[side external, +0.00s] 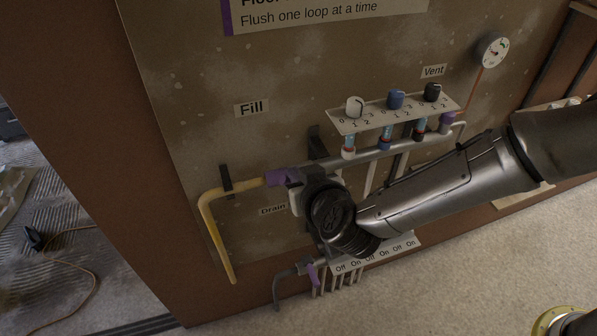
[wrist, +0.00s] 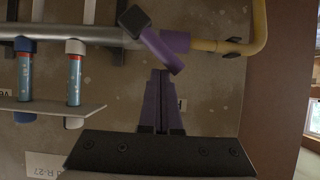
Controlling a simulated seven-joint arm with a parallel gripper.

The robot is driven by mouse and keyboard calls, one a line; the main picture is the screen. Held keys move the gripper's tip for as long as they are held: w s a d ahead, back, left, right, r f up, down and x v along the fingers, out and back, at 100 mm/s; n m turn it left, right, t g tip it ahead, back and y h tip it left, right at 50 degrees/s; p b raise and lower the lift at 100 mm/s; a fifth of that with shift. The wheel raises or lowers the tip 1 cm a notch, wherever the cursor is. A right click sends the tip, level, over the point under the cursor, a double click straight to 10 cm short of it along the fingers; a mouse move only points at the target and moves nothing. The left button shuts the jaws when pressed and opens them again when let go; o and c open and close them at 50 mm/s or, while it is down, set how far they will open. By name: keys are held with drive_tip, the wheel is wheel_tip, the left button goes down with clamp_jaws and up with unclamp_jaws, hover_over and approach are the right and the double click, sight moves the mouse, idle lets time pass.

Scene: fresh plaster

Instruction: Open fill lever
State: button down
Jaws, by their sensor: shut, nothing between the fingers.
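The purple fill lever (side external: 282,176) sits on the manifold's left end in the side view, where the yellow hose joins the pipe. In the wrist view the lever (wrist: 161,52) slants from a dark knob down to the right, beside a purple collar (wrist: 176,42). My gripper (wrist: 160,72) is shut and empty, with its purple-sided fingers pointing at the lever. In the side view my wrist hides the fingers.
The yellow hose (side external: 208,222) hangs left of the lever. The steel manifold pipe (side external: 375,150) carries several flow tubes below a numbered dial plate (side external: 392,114). The Fill label (side external: 252,108) is on the board. A purple lower lever (side external: 312,273) sits beneath my wrist.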

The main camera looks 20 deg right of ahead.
drive_tip(key=shift+a+f, duration=0.5)
drive_tip(key=shift+a, duration=0.05)
drive_tip(key=shift+a+f, duration=0.55)
drive_tip(key=shift+f, duration=0.15)
drive_tip(key=shift+a+f, duration=0.3)
drive_tip(key=shift+f, duration=0.45)
drive_tip(key=shift+d, duration=0.1)
